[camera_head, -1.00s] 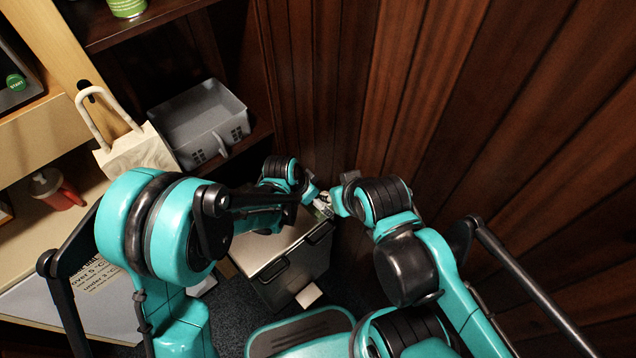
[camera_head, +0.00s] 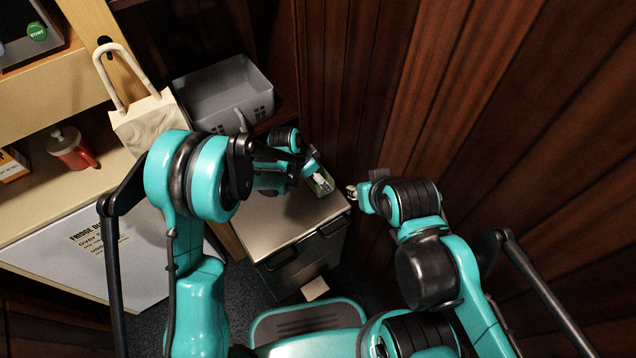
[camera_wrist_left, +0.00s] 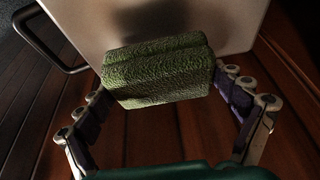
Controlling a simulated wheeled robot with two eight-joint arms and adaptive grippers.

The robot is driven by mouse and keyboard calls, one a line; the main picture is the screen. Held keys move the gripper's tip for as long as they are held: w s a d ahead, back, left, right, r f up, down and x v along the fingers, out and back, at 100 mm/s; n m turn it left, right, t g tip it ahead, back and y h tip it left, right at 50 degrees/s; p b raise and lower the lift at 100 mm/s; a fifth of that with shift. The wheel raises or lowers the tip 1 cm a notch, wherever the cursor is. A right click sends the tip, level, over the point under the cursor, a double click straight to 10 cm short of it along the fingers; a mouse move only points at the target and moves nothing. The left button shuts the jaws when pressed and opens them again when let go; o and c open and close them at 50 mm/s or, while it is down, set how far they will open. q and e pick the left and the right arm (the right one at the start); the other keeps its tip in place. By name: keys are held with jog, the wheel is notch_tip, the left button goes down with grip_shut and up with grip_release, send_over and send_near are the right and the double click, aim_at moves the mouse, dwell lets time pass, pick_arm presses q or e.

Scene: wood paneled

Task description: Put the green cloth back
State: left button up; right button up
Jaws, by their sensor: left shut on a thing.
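The green cloth (camera_wrist_left: 160,72), a folded, rough-textured block, sits between the two fingers of my left gripper (camera_wrist_left: 168,95) in the left wrist view. The gripper is shut on it. In the head view, a little of the green cloth (camera_head: 325,187) shows at the left gripper (camera_head: 318,178), over the top of the metal box, near the wood wall. My right gripper (camera_head: 353,191) is just right of the cloth, apart from it and small in view. Its fingers are too small to tell whether they are open.
The metal box (camera_head: 283,222) with dark handles stands below the grippers. A grey basket (camera_head: 215,85) stands behind it, and a pale bag-like holder (camera_head: 147,122) left of that. The wood wall (camera_head: 440,90) closes off the right.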

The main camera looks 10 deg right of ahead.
pick_arm(q)
notch_tip(320, 180, down, 4)
jog(key=shift+r+b, duration=0.1)
jog(key=shift+b, duration=0.8)
jog(key=shift+r, duration=0.1)
jog(key=o, duration=0.8)
jog(key=shift+c, duration=0.2)
